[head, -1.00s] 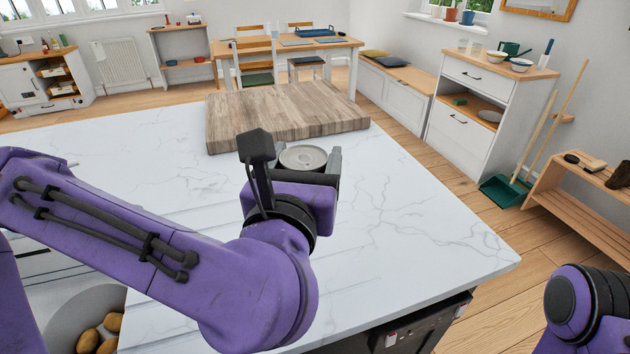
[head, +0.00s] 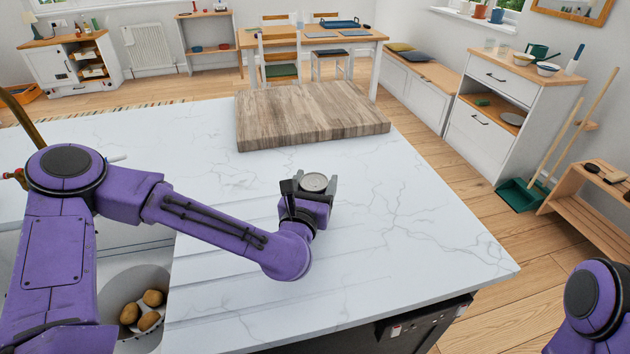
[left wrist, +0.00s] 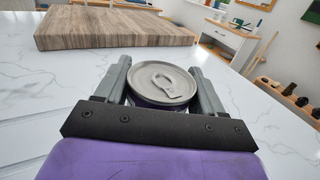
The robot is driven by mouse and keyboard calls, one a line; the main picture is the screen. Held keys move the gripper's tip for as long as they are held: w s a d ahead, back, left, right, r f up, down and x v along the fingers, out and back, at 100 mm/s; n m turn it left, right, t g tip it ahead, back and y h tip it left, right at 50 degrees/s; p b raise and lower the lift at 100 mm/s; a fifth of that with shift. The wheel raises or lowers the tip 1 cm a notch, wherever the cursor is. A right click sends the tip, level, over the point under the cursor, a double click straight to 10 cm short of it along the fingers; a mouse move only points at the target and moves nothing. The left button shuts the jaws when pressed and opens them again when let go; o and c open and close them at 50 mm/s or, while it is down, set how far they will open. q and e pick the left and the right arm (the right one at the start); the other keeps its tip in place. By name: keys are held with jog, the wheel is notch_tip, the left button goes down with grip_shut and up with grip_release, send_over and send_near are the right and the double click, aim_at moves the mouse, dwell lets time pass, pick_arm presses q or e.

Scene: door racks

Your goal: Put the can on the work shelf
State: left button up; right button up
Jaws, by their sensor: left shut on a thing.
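My left gripper (head: 313,189) is over the white marble worktop, shut on the can (head: 314,182). In the left wrist view the can (left wrist: 163,83) is upright between the two grey fingers of my left gripper (left wrist: 164,88). Its silver lid and pull tab face up, and a little of its dark purple side shows. I cannot tell whether its base touches the worktop. My right gripper is not in view; only part of my right arm shows at the lower right. I cannot tell which of the shelves in view is the work shelf.
A thick wooden board (head: 310,115) lies on the worktop (head: 400,210) beyond the can. A small wooden shelf unit (head: 208,45) stands by the back wall. A white cabinet (head: 490,125) and a low slatted rack (head: 590,205) stand right. A bowl of potatoes (head: 135,285) is lower left.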

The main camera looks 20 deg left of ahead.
pick_arm(q)
jog(key=shift+w+f, duration=0.15)
jog(key=shift+w, duration=0.05)
jog(key=shift+s+f+b, duration=0.15)
jog(key=shift+s+b, duration=0.05)
jog(key=shift+b, duration=0.15)
jog(key=o, duration=1.4)
jog(key=shift+w, duration=0.1)
